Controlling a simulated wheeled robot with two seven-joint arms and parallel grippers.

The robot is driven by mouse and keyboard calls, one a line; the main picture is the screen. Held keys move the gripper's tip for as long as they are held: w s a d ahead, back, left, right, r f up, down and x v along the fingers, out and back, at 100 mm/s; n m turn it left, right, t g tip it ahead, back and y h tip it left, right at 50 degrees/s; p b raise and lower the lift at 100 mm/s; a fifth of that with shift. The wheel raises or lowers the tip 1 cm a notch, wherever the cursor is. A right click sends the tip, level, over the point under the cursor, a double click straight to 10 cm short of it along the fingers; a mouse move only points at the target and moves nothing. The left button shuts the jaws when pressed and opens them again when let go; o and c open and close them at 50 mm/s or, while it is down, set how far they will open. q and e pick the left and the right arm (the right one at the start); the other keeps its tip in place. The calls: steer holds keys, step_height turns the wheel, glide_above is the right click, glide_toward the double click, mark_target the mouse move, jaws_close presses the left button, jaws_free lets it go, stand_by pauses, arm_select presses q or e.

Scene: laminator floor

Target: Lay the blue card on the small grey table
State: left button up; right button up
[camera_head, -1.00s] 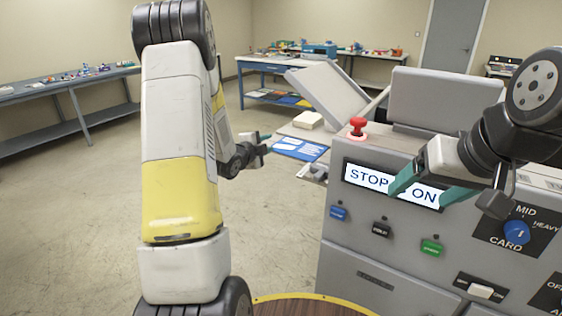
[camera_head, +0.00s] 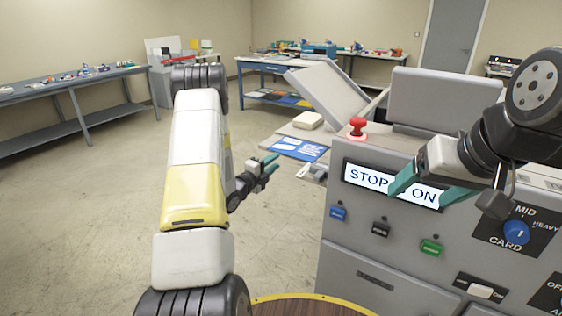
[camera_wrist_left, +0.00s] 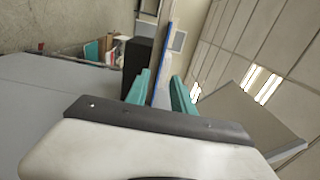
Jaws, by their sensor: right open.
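My right gripper (camera_head: 425,190) is open in front of the machine's display. I cannot tell for sure which surface is the small grey table.
The grey laminator (camera_head: 340,255) with a red stop button (camera_head: 357,127) and a raised lid (camera_head: 327,92) fills the right. A cream block (camera_head: 308,120) lies behind the card. A long grey bench (camera_head: 60,90) stands at left. The floor (camera_head: 90,220) between is clear.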

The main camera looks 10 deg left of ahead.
mark_target(284, 154)
arm_select(q)
steer(key=shift+x, duration=2.8)
jaws_close()
